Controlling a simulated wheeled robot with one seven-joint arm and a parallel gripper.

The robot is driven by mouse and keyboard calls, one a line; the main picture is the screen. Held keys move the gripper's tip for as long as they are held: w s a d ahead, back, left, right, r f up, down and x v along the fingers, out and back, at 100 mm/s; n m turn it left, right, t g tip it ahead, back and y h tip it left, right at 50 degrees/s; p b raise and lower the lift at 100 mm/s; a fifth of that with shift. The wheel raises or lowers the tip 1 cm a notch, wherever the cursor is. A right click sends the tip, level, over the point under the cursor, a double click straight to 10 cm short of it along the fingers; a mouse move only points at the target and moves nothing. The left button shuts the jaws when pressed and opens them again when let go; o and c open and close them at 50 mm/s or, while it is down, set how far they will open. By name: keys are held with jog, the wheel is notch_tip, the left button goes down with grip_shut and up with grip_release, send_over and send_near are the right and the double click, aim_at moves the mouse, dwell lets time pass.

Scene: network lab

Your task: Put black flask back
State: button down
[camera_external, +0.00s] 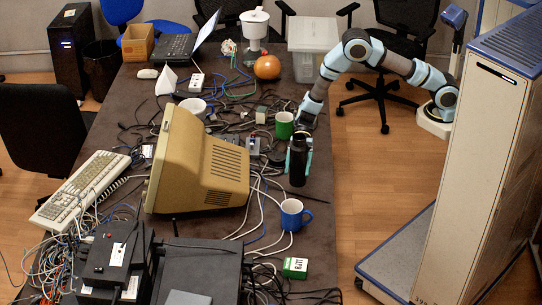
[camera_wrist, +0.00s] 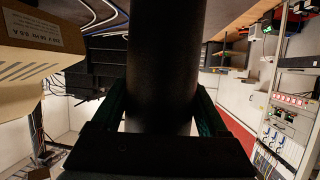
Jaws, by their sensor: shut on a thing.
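The black flask (camera_external: 298,162) stands upright near the right edge of the long dark table (camera_external: 322,215). My gripper (camera_external: 299,153) reaches it from the far side, with teal fingers on both sides of the flask. In the wrist view the flask (camera_wrist: 163,70) fills the middle, and my gripper (camera_wrist: 160,120) is shut on it. I cannot tell whether its bottom touches the table.
A green mug (camera_external: 284,127) stands just behind the flask and a blue mug (camera_external: 292,215) in front of it. A beige monitor (camera_external: 200,165) is to the left. Tangled cables cover much of the table. A small green-and-white box (camera_external: 295,268) lies near the front.

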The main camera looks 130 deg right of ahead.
aim_at(297, 179)
jog(key=shift+f+p, duration=0.6)
jog(key=shift+f, duration=1.85)
jog(key=shift+f, duration=0.15)
grip_release()
jog(key=shift+r, duration=0.2)
jog(key=b+v, duration=0.3)
jog(key=v, duration=0.9)
